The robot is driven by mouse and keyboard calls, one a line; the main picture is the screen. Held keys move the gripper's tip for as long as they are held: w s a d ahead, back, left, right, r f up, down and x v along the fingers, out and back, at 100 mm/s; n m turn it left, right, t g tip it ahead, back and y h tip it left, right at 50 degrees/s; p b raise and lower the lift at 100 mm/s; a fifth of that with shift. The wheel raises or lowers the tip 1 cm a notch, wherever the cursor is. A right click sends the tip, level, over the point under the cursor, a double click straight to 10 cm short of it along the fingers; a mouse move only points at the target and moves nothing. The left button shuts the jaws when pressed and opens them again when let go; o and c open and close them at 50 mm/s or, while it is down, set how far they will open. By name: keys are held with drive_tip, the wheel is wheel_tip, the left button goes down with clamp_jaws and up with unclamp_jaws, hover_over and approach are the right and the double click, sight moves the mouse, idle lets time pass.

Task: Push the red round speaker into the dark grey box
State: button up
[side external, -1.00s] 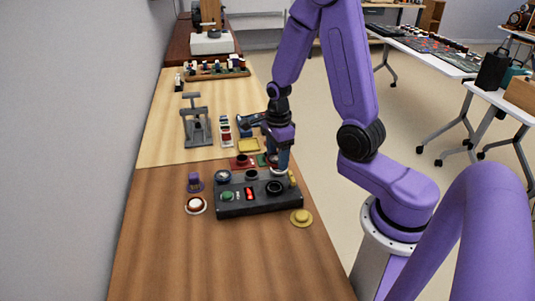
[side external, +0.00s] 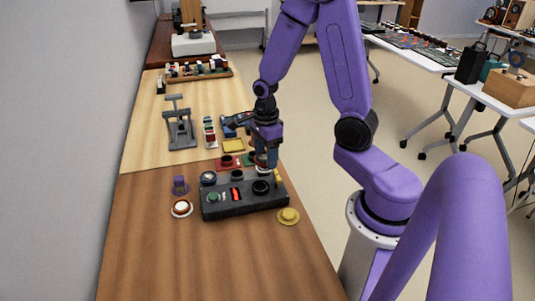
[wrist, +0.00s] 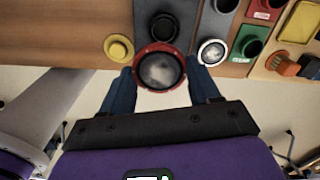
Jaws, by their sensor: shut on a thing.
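The red round speaker (wrist: 159,68) has a red rim and a dark, partly pale centre. It is between my two fingers in the wrist view, and my gripper (wrist: 160,90) is shut on it. In the side view my gripper (side external: 263,160) is at the back right of the dark grey box (side external: 225,209); the speaker cannot be clearly made out there. The box carries a black round part, a green button and a red switch. In the wrist view the box (wrist: 143,12) lies just beyond the speaker, which overlaps its edge. I cannot tell whether they touch.
A yellow round piece (side external: 288,215) stands right of the box. A purple piece (side external: 180,186) and a white-topped one (side external: 181,208) stand left. Red (side external: 217,165) and green (wrist: 244,58) plates lie behind, with a grey stand (side external: 181,140) farther back. The front tabletop is clear.

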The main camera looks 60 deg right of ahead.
drive_tip(key=shift+w+a+f, duration=0.2)
drive_tip(key=shift+w, duration=0.5)
drive_tip(key=shift+f, duration=3.45)
drive_tip(key=shift+f, duration=1.3)
drive_tip(key=o, duration=1.1)
drive_tip(key=shift+r, duration=0.15)
drive_tip(key=shift+r, duration=3.65)
